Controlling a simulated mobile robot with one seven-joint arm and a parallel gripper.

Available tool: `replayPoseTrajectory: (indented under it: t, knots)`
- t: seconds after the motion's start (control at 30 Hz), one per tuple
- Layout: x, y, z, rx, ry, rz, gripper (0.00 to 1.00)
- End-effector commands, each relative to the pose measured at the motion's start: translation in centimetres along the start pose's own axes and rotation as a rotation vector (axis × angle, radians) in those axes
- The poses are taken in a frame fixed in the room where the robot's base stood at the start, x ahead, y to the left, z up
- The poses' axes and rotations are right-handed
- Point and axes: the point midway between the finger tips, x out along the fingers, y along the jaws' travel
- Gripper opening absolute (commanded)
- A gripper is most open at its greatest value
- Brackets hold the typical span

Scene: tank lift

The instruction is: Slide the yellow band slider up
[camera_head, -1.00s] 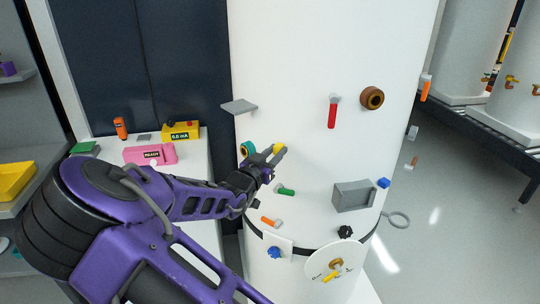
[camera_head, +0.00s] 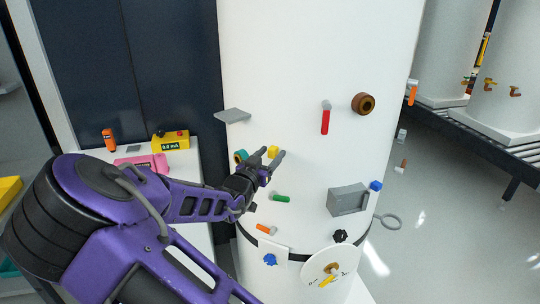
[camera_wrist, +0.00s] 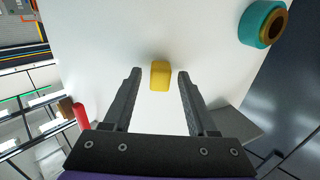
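The yellow slider (camera_head: 273,152) is a small yellow block on the front of the white tank (camera_head: 290,60). In the wrist view the yellow slider (camera_wrist: 160,76) lies between the two fingertips, with a visible gap on each side. My gripper (camera_head: 273,161) is open at the tank's left front. Its dark fingers also show in the wrist view (camera_wrist: 160,88), spread on both sides of the slider. I cannot tell how far the tips are from the tank surface.
A teal ring (camera_wrist: 262,24) and a grey shelf plate (camera_head: 233,115) are near the slider. A green handle (camera_head: 282,198) is just below my gripper. A red handle (camera_head: 325,120), a brown knob (camera_head: 363,104) and a grey box (camera_head: 347,200) stick out to the right.

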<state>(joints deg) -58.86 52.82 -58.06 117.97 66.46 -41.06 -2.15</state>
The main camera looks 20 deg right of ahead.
Motion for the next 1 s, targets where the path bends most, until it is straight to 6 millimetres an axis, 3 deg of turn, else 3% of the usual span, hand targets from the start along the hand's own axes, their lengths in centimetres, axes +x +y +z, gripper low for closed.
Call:
replayPoseTrajectory:
  t: [0.3,0.47,1.0]
  knots:
    - [-0.1,0.0,0.0,0.0,-0.001,0.0,0.6]
    - [-1.7,-0.1,0.0,0.002,-0.002,-0.003,0.6]
    - [-14.2,-0.1,-0.1,0.001,-0.002,-0.004,0.6]
